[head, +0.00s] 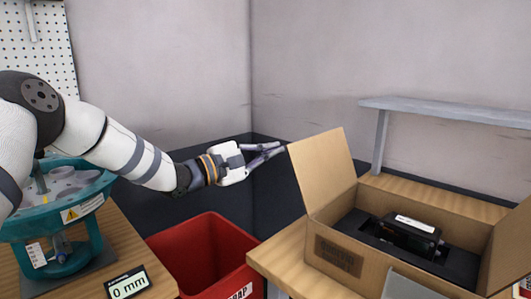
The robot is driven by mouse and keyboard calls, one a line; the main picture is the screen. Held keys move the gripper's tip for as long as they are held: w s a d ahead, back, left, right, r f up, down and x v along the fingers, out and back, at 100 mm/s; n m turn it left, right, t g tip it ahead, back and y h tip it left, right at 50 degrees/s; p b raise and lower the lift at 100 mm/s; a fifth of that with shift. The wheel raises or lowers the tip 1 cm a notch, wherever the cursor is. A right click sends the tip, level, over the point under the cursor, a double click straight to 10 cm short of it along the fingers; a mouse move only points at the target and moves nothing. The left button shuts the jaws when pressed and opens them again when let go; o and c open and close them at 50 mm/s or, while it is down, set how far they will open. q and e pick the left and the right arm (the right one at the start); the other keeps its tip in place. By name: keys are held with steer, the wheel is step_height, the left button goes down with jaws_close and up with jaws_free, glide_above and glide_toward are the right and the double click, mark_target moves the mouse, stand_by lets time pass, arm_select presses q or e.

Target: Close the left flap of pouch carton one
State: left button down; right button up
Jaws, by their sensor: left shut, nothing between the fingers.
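The carton (338,262) stands on the wooden table at the right. Its left flap (322,172) stands up, leaning slightly outward to the left. A black device with a white label (409,234) lies inside in dark packing. A greyish front flap (418,287) shows at the bottom edge, and part of a right flap (511,247) shows at the right edge. My left gripper (279,150) is shut and empty, in the air just left of the left flap's upper edge; whether it touches the flap cannot be told. My right gripper is not in view.
A red scrap bin (206,254) stands between the two tables. A teal machine (58,213) and a small display reading 0 mm (128,285) are at the left.

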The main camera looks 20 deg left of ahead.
arm_select(q)
steer(key=w+d+r, duration=0.2)
steer(key=w+d, duration=0.1)
steer(key=d, duration=0.3)
steer(key=shift+p, duration=0.35)
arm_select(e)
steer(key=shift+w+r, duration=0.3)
arm_select(q)
steer(key=shift+d, duration=0.15)
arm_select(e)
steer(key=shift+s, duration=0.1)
